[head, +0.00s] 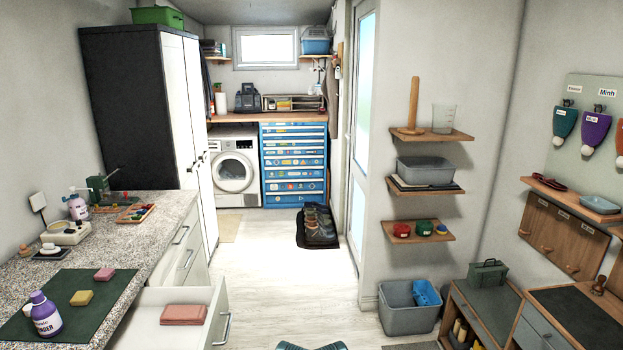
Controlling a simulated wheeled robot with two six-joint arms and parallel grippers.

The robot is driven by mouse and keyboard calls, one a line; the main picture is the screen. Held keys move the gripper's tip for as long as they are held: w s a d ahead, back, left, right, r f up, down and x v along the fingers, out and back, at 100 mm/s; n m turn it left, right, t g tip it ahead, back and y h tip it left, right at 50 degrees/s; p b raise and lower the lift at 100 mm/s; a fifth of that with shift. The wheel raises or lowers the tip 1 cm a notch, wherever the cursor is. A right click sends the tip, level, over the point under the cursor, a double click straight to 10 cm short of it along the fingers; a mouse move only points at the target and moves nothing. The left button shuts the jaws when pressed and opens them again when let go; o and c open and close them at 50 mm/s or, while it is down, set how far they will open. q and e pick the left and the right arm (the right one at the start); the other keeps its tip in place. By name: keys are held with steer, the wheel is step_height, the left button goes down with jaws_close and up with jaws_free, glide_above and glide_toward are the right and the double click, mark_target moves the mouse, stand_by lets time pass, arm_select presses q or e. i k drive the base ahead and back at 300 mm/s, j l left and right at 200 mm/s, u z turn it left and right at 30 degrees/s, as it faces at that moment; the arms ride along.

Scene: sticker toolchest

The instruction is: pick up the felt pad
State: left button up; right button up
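I cannot tell for sure which thing is the felt pad. A yellow block-like pad (81,298) and a pink one (105,274) lie flat on a dark green mat (50,285) on the speckled counter at left. A larger salmon-pink folded or stacked piece (184,314) lies in the open white drawer (150,302) below the counter.
A purple-and-white bottle (45,315) stands on the mat's near edge. The open drawer juts into the floor space. A blue stickered tool chest (294,165) stands at the back. Boots (318,226) sit on a dark mat. The middle floor is clear.

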mark_target(104, 275)
steer(key=u, duration=1.3)
